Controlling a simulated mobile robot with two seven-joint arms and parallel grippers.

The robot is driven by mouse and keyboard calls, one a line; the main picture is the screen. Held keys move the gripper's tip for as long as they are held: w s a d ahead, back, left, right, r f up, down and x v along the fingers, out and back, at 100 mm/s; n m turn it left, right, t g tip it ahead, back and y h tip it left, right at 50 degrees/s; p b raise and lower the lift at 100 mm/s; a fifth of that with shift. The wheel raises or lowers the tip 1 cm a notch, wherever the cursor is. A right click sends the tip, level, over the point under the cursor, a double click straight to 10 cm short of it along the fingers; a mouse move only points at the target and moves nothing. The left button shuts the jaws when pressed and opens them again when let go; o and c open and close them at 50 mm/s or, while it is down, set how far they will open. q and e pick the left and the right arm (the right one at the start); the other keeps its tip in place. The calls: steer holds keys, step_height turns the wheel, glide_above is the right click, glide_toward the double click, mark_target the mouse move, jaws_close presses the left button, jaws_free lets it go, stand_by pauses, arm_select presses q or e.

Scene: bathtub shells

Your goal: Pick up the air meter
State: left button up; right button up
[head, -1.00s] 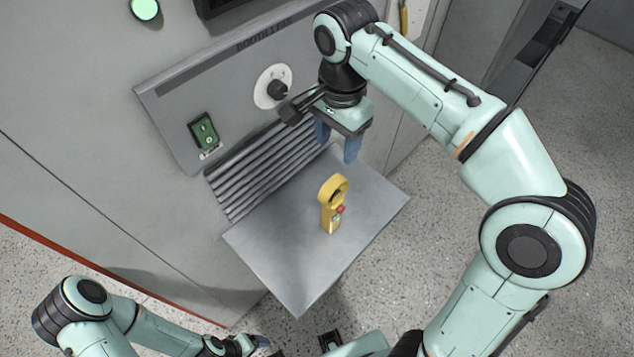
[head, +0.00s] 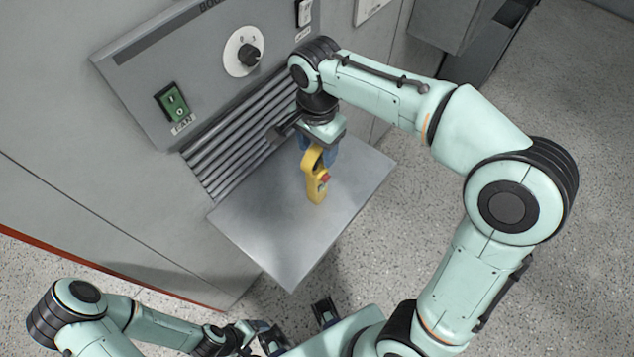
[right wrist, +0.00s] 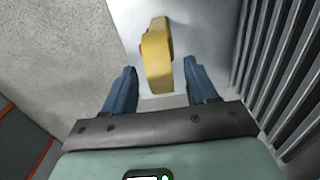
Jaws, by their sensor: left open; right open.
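The air meter (head: 316,188) is a yellow handheld device with a looped top and a red button, standing upright on the grey metal shelf (head: 270,245). My right gripper (head: 318,156) is open at the top of the air meter, its blue fingers partly hidden behind the yellow loop. In the right wrist view the air meter (right wrist: 157,58) appears between and just beyond the two open fingers (right wrist: 154,80), with gaps on both sides. My left gripper (head: 262,335) is open and empty, low in the head view, away from the shelf.
A grey machine panel behind the shelf carries a green switch (head: 172,102), a white dial with a black knob (head: 244,52) and ribbed slats (head: 235,145) close to my right gripper. The shelf around the air meter is clear. Speckled floor (head: 420,220) lies to the right.

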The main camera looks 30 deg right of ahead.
steer(key=shift+f, duration=0.55)
steer(key=shift+c, duration=0.3)
steer(key=shift+r, duration=0.1)
jaws_close()
